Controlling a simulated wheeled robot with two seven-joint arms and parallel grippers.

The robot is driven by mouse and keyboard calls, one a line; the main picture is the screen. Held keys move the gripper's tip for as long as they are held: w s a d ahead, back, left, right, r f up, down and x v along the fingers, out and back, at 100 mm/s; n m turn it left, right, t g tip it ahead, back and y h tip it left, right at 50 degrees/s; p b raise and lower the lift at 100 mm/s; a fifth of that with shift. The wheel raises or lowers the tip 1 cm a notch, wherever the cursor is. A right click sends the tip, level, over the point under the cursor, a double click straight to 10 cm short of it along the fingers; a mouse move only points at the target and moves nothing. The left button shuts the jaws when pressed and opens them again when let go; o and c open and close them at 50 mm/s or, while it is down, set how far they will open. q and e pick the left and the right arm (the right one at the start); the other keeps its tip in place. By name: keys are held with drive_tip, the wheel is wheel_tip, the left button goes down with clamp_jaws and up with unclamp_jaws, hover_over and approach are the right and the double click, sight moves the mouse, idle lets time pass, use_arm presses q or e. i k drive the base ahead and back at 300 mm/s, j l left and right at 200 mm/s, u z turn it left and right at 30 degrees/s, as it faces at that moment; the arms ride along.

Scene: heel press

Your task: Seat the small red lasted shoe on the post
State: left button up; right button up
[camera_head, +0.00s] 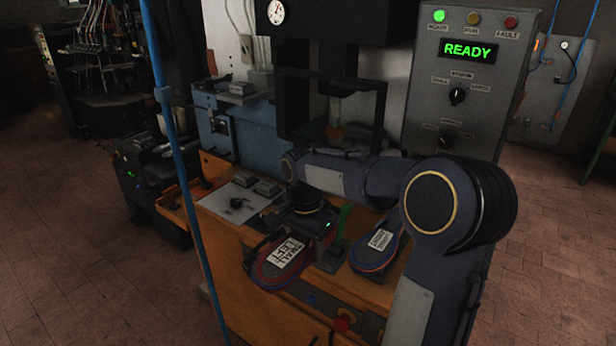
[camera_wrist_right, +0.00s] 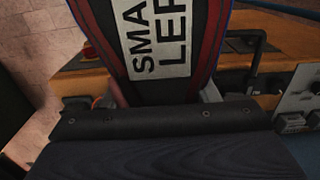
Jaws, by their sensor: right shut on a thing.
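The small red shoe (camera_head: 268,277) shows its dark sole, a red edge and a white "SMALL LEFT" label, at the front of the orange bench in the head view. In the right wrist view the same shoe (camera_wrist_right: 182,82) extends up from a dark, riveted bar across the bottom. I cannot make out the post clearly; my right arm covers part of the press front. My left gripper is not in view.
A second, blue-edged shoe (camera_head: 373,258) with a white label lies to the right on the bench (camera_head: 262,322). The press (camera_head: 330,100) stands behind, its opening dark. The control panel (camera_head: 468,85) shows "READY" and a green lamp. A blue hose (camera_head: 172,130) hangs at left.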

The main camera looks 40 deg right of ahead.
sight(260, 218)
drive_tip(key=i+l, duration=0.65)
drive_tip(key=l, duration=0.2)
